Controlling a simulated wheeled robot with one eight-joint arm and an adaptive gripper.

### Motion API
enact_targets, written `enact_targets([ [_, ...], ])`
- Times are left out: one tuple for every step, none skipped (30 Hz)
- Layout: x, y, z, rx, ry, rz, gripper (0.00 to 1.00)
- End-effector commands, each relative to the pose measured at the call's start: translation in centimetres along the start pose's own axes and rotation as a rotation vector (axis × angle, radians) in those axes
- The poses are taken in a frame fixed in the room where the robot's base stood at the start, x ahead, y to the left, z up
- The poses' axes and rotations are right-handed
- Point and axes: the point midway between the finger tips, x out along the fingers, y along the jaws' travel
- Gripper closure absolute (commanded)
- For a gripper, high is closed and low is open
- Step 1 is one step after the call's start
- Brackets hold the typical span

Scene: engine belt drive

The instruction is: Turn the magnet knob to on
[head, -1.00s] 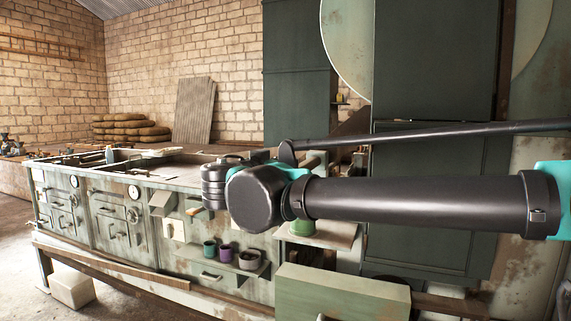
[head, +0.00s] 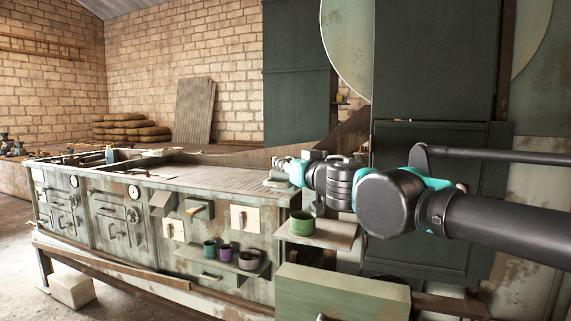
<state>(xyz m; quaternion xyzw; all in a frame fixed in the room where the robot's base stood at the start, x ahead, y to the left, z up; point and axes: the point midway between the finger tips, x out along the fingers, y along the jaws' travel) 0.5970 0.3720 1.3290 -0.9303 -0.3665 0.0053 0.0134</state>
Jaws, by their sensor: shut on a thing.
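My gripper (head: 281,164) is at the right end of the long bench's top, pointing left, with my wrist behind it on the right. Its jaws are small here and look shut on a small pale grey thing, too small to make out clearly. A low pale grey base (head: 277,181) stands on the bench top just below the jaws. I cannot tell a magnet knob apart from the jaws, nor see whether it is at on or off.
The long worn bench (head: 110,191) has drawers, dials and small switch plates (head: 245,219) on its front. A green cup (head: 302,223) stands on a side shelf below my wrist. Several cups (head: 249,260) stand on a lower shelf. A dark green cabinet (head: 437,185) rises behind my arm.

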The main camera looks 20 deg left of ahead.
Motion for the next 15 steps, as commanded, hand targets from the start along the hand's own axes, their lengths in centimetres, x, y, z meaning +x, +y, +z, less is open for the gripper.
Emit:
enact_targets([
  [0.02, 0.50, -0.02, 0.000, -0.001, -0.030, 1.00],
  [0.03, 0.45, -0.02, 0.001, -0.002, -0.057, 1.00],
  [0.05, 0.46, -0.04, 0.001, -0.002, -0.091, 1.00],
  [0.06, 0.49, -0.03, 0.000, -0.003, -0.115, 1.00],
  [0.07, 0.45, -0.03, 0.000, -0.004, -0.140, 1.00],
  [0.08, 0.45, -0.03, 0.000, -0.005, -0.172, 1.00],
  [0.09, 0.45, -0.04, 0.000, -0.006, -0.195, 1.00],
  [0.10, 0.40, -0.04, 0.000, -0.006, -0.219, 1.00],
  [0.13, 0.42, -0.06, 0.000, -0.007, -0.247, 1.00],
  [0.14, 0.36, -0.06, 0.000, -0.008, -0.268, 1.00],
  [0.15, 0.37, -0.07, 0.000, -0.008, -0.288, 1.00],
  [0.14, 0.31, -0.07, 0.000, -0.009, -0.314, 1.00],
  [0.13, 0.31, -0.07, 0.001, -0.010, -0.332, 1.00],
  [0.12, 0.26, -0.06, 0.001, -0.010, -0.350, 1.00],
  [0.14, 0.24, -0.07, 0.001, -0.011, -0.371, 1.00],
])
